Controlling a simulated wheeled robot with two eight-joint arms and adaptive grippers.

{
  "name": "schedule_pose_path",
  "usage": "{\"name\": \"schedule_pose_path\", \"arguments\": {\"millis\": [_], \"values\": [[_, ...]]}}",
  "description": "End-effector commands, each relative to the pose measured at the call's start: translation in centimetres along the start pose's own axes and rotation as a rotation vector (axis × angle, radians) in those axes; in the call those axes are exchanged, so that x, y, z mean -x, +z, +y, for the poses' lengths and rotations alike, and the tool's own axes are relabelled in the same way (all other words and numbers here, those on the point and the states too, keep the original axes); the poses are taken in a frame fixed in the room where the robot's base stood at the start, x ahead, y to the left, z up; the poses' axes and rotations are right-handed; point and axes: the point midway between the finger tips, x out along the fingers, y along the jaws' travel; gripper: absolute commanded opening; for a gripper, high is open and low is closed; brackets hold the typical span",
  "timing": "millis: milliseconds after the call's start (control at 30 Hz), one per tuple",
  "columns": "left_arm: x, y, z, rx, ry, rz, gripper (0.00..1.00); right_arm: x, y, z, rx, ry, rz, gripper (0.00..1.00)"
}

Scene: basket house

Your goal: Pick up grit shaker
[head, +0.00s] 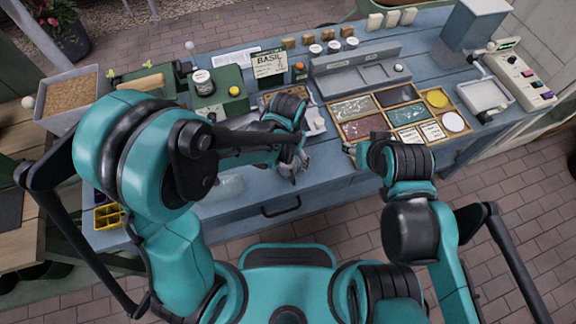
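I cannot tell for certain which item is the grit shaker. A small jar with a white lid (202,82) stands on the green unit at the back left. My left gripper (292,168) points down over the front part of the blue table, right of and nearer than that jar. Its fingers are small and partly covered by its own wrist, so its opening is unclear. A small white-topped item (319,123) is just beyond it, partly hidden. My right gripper (350,150) is at the table's front edge, below the tray of compartments, largely hidden by its wrist.
The blue table (345,188) has a wooden compartment tray (392,131) at right, a grey rack (352,82) behind it and several small jars at the back. A BASIL card (269,64) stands at back centre. A soil-filled bin (70,95) is at left, a scale (484,96) at right.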

Motion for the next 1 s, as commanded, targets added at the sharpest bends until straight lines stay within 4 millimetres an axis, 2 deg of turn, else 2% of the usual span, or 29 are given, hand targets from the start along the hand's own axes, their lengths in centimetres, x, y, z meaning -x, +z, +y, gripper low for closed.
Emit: {"name": "schedule_pose_path", "arguments": {"millis": [100,333,733,1000], "values": [[0.1,0.0,0.0,0.0,0.0,0.0,0.72,0.1,-0.1,0.0,0.0,0.0,0.0,0.48],[0.1,0.0,0.0,0.0,0.0,0.0,0.13,0.1,-0.1,0.0,0.0,0.0,0.0,0.48],[0.5,-0.1,-0.1,0.0,0.0,0.0,0.13,0.3,-0.2,0.0,0.0,0.0,0.0,0.48],[2.8,-0.5,-0.4,0.002,0.0,0.0,0.13,1.7,-1.2,0.0,0.0,0.0,0.0,0.48]]}}
